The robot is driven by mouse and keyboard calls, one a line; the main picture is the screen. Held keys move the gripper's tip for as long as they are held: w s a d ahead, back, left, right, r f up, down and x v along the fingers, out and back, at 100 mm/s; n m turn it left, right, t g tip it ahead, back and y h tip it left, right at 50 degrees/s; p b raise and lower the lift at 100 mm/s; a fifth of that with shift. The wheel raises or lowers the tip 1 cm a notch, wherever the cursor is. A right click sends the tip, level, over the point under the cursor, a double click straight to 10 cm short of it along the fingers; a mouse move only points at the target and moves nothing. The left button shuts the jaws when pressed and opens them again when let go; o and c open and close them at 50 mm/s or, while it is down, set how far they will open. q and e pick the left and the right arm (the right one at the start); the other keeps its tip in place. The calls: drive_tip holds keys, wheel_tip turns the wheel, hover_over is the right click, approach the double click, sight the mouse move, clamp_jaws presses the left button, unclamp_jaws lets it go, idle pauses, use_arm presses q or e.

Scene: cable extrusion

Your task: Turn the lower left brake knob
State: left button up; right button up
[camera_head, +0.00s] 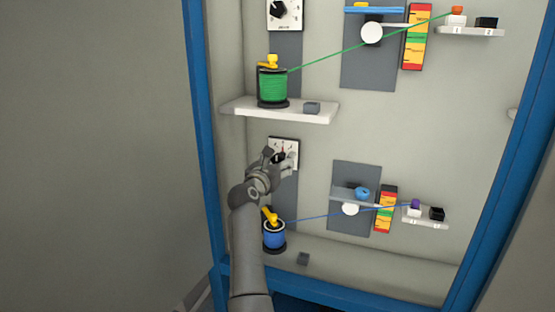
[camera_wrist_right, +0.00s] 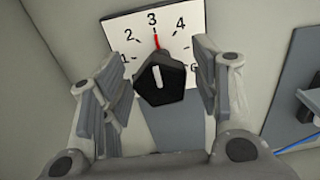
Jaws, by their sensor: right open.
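The lower left brake knob is a black, angular knob (camera_wrist_right: 162,88) on a white dial plate (camera_wrist_right: 125,32) with numbers. It shows in the middle of the right wrist view. A white line on the knob points up, roughly towards the red mark at 3. In the head view the dial plate (camera_head: 290,144) is partly hidden behind my right gripper (camera_head: 280,158). My right gripper is open, with one finger on each side of the knob in the right wrist view (camera_wrist_right: 158,72). Gaps show between the fingers and the knob. My left gripper is not in view.
A blue spool (camera_head: 274,238) with a yellow lever (camera_head: 270,216) stands below the dial. Above is a white shelf (camera_head: 290,116) with a green spool (camera_head: 272,88). A blue cable (camera_head: 325,214) and a green cable (camera_head: 335,53) run right. Blue frame posts (camera_head: 200,130) edge the panel.

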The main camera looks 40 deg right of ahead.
drive_tip(key=shift+c, duration=1.2)
drive_tip(key=c, duration=0.7)
drive_tip(key=shift+r+n+p, duration=0.15)
drive_tip(key=shift+n+p, duration=0.25)
drive_tip(key=shift+p, duration=0.15)
drive_tip(key=shift+r+n+p, duration=0.1)
drive_tip(key=shift+n+p, duration=0.4)
drive_tip(key=shift+p, duration=0.2)
drive_tip(key=n+p, duration=0.4)
drive_tip(key=p, duration=0.1)
use_arm(q)
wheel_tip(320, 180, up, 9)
drive_tip(key=p, duration=0.1)
use_arm(e)
drive_tip(key=shift+n, duration=1.1)
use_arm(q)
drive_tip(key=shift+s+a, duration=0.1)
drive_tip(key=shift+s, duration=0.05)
